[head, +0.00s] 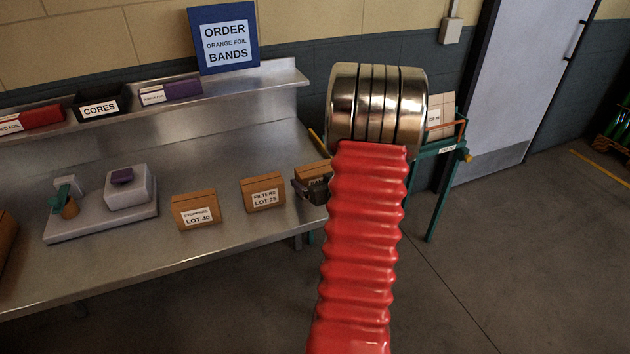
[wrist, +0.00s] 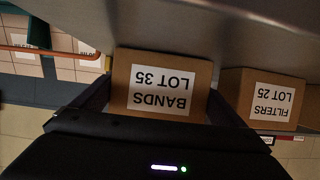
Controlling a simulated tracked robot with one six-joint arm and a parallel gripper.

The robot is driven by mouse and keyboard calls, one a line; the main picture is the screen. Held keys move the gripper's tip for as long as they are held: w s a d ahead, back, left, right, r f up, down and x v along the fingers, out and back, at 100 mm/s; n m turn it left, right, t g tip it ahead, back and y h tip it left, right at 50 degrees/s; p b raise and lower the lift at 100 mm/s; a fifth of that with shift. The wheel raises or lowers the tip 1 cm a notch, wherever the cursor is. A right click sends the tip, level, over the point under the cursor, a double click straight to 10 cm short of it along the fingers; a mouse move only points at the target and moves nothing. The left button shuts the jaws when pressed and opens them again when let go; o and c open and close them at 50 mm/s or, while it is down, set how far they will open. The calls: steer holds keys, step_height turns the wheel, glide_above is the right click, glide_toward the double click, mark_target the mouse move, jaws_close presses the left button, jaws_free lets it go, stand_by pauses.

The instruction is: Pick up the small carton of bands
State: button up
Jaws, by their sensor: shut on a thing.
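The small brown carton of bands (wrist: 162,85), labelled BANDS LOT 35, is between my gripper's two dark fingers in the wrist view, which shows it upside down. My gripper (wrist: 160,103) is shut on its sides. In the head view the carton (head: 312,170) shows at the right end of the steel bench (head: 240,228), partly hidden by my gripper (head: 314,188) and my red arm. I cannot tell whether its base touches the bench.
A FILTERS LOT 25 carton (head: 262,193) stands just left of the bands carton, with a LOT 40 carton (head: 195,210) further left. A grey device (head: 128,188) sits on the bench. A shelf (head: 150,108) runs behind, holding a CORES bin (head: 98,106) and a blue order sign (head: 223,38).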

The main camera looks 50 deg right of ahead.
step_height(320, 180, up, 10)
steer(key=shift+f, duration=0.1)
stand_by(0.4)
steer(key=shift+s, duration=0.1)
stand_by(0.5)
